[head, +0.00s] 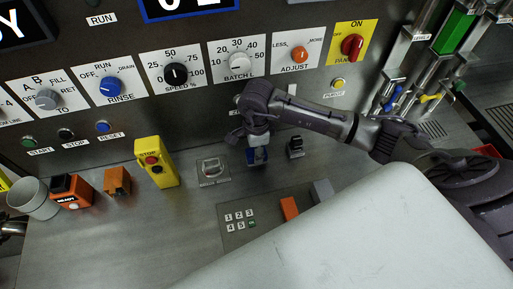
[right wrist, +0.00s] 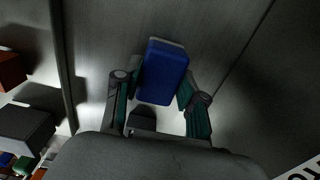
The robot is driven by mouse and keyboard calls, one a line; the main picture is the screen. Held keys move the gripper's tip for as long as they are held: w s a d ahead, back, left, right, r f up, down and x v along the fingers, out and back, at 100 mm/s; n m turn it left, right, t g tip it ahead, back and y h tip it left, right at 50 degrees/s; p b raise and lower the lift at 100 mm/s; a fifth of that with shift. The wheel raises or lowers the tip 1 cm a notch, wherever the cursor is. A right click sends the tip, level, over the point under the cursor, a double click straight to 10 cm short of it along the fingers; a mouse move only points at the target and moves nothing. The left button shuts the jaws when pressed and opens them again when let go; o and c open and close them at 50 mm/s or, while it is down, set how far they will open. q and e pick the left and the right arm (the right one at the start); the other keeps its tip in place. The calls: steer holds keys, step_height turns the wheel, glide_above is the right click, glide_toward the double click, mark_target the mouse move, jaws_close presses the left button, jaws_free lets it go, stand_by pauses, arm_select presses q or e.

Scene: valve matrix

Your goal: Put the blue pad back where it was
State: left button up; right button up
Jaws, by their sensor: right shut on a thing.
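My right gripper (head: 257,152) is in the middle of the head view, reaching down in front of the upright panel. It is shut on the blue pad (head: 257,158), which shows just below its fingers. In the right wrist view the blue pad (right wrist: 164,72) sits between the two fingers of the gripper (right wrist: 161,88). Whether the pad touches the counter below cannot be told. My left gripper does not show.
A small black switch (head: 295,147) stands just right of the gripper and a grey dial plate (head: 212,171) is at its left. A yellow stop box (head: 155,163) is farther left. A keypad (head: 240,219), an orange block (head: 289,208) and a grey block (head: 322,190) lie nearer.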

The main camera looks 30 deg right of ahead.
steer(key=o, duration=1)
steer(key=shift+r+b, duration=1.8)
steer(key=shift+r, duration=4.2)
